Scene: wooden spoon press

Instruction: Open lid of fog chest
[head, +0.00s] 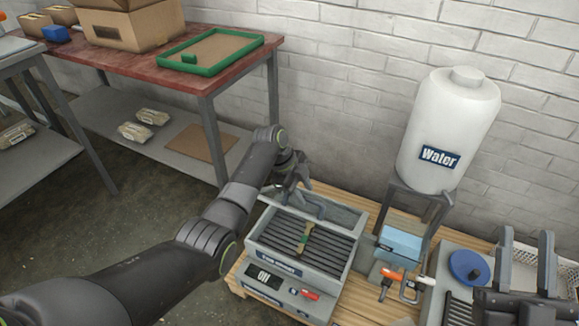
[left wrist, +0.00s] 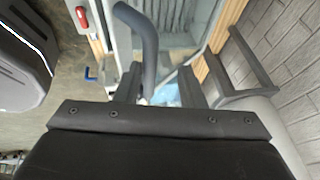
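Dark slats and a wooden piece with a green band (head: 304,239) show inside. My left gripper (head: 297,182) is above the chest's back left edge, by the handle. In the left wrist view the fingers (left wrist: 160,86) are apart and the handle bar (left wrist: 147,40) comes down by the left finger. My right gripper (head: 524,262) is open at the far right.
A white water tank (head: 448,130) stands on a metal frame right of the chest, above a light blue box (head: 400,243). A brick wall is close behind.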

